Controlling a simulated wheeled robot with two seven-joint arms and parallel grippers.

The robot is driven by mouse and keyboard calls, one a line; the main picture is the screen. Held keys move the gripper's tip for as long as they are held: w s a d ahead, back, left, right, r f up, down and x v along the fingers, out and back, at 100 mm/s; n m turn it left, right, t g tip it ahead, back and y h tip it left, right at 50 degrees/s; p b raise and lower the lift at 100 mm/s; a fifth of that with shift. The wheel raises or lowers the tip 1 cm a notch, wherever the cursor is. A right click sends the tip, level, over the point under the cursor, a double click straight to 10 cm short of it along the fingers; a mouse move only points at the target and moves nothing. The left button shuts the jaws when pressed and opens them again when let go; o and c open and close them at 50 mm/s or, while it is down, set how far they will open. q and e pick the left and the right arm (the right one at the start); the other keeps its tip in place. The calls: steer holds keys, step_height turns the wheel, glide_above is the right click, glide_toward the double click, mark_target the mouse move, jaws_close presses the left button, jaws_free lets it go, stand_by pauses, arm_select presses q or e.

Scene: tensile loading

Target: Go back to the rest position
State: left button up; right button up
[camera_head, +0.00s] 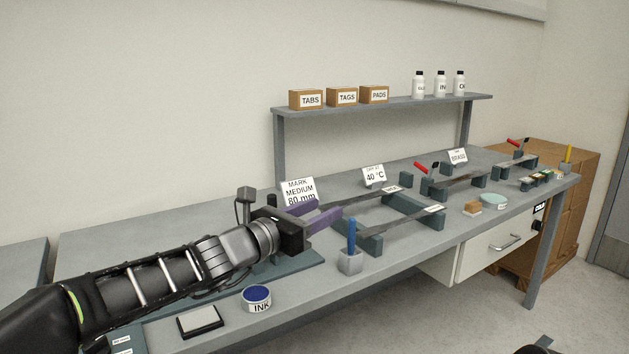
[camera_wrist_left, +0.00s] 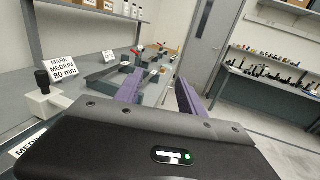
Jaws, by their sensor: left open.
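My left arm comes in from the left over the bench. My left gripper (camera_head: 326,214) has purple fingers that stand apart with nothing between them. In the left wrist view the gripper (camera_wrist_left: 158,92) also shows its two fingers spread and empty. It hangs above the bench, in front of the "MARK MEDIUM 80 mm" sign (camera_head: 300,191) and left of the rack with flat strips (camera_head: 405,216). I cannot tell how far above the bench it is. My right gripper does not show.
A blue marker in a grey holder (camera_head: 350,262), an ink pot (camera_head: 256,297) and a white-topped pad (camera_head: 200,321) stand along the front edge. A shelf (camera_head: 390,104) with boxes and bottles rises behind. Red-handled clamps (camera_head: 424,169) stand farther right.

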arm_select(q)
steer(key=s+a+f+m+g+y+b, duration=0.1)
steer(key=s+a+f+m+g+y, duration=0.3)
steer(key=f, duration=1)
steer(key=s+f+m+y+b, duration=0.15)
steer(key=f+m, duration=0.45)
steer(key=f, duration=0.8)
steer(key=s+a+f+m+g+y, duration=0.25)
steer(key=f+m, duration=0.35)
steer(key=f, duration=0.8)
steer(key=s+a+f+m+g+b, duration=0.2)
steer(key=s+f+m+g+b, duration=0.55)
steer(key=s+f, duration=2.35)
step_height(320, 180, up, 19)
steer(key=m+t+p, duration=0.1)
steer(key=m+p, duration=0.1)
steer(key=p, duration=1.5)
steer(key=shift+s+d+t, duration=0.15)
steer(key=shift+t, duration=0.15)
